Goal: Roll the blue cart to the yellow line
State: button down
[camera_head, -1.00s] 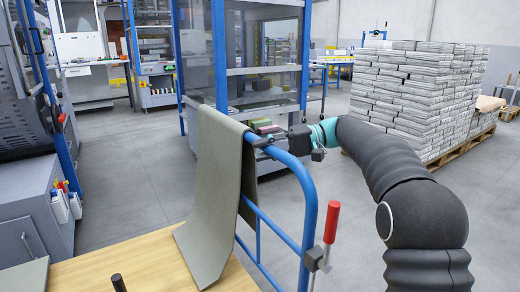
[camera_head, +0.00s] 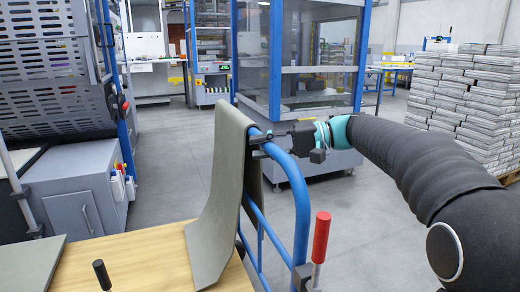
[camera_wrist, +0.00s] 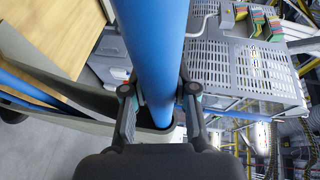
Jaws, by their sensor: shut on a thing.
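The blue cart has a blue tubular handle (camera_head: 302,205) and a wooden deck (camera_head: 140,262), at the bottom middle of the head view. A grey-green sheet (camera_head: 228,190) hangs over the handle and down onto the deck. My gripper (camera_head: 262,145) is shut on the top bar of the handle, just right of the sheet. In the wrist view the blue tube (camera_wrist: 155,60) runs between the two fingers of my gripper (camera_wrist: 158,100). The yellow line is not in view.
A blue-framed glass enclosure (camera_head: 300,85) stands ahead, beyond the handle. A grey machine (camera_head: 75,190) stands at the left. A tall stack of newspapers (camera_head: 465,100) on a pallet is at the right. Grey floor (camera_head: 165,150) is clear between the machine and the enclosure.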

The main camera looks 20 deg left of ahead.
jog(key=shift+w+d+r, duration=0.15)
jog(key=shift+d+r, duration=0.05)
jog(key=shift+r, duration=0.2)
jog(key=c, duration=1.2)
grip_release()
jog(key=shift+d, duration=0.1)
jog(key=o, duration=0.3)
jog(key=shift+a+f, duration=0.15)
jog(key=shift+a, duration=0.05)
jog(key=v, duration=1.2)
jog(key=shift+s, duration=0.2)
